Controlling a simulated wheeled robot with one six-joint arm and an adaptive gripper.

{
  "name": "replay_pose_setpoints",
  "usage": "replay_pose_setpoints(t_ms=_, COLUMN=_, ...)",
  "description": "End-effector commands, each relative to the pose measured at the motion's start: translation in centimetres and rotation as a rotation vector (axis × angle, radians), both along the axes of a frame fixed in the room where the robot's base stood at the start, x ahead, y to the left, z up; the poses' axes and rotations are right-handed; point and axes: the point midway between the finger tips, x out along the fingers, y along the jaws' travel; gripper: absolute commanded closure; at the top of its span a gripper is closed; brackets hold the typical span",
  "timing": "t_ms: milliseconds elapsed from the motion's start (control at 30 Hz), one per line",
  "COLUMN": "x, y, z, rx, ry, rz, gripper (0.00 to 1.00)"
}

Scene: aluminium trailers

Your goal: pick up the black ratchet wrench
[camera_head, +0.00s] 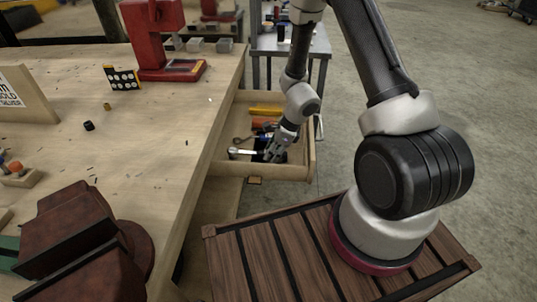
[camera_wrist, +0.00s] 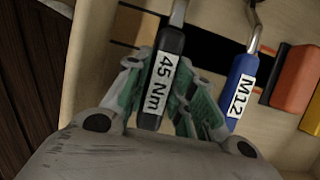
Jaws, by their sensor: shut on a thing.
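The black ratchet wrench (camera_wrist: 170,48) has a black handle with a white "45 Nm" label in the wrist view. My gripper (camera_wrist: 161,80) has its green-padded fingers on both sides of this handle, shut on it. The metal shaft runs out of the top of the wrist view, so the wrench's head is hidden there. In the head view, my gripper (camera_head: 272,153) is in the open drawer (camera_head: 285,173) of the workbench.
A blue tool (camera_wrist: 240,85) labelled "M12" lies close to the right of the wrench. The drawer walls surround my gripper. The wooden workbench (camera_head: 175,120) is to the left, with a red machine (camera_head: 155,45) on top.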

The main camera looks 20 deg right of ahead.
Motion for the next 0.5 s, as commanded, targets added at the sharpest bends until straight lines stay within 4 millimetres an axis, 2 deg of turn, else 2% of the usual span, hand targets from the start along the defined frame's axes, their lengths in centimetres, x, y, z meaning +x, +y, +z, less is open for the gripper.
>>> replay_pose_setpoints(t_ms=300, x=0.1, y=0.1, z=7.2, rx=0.002, ry=-0.006, rz=0.003, gripper=1.00)
replay_pose_setpoints(t_ms=500, x=0.1, y=0.1, z=10.5, rx=0.001, ry=-0.005, rz=0.002, gripper=1.00)
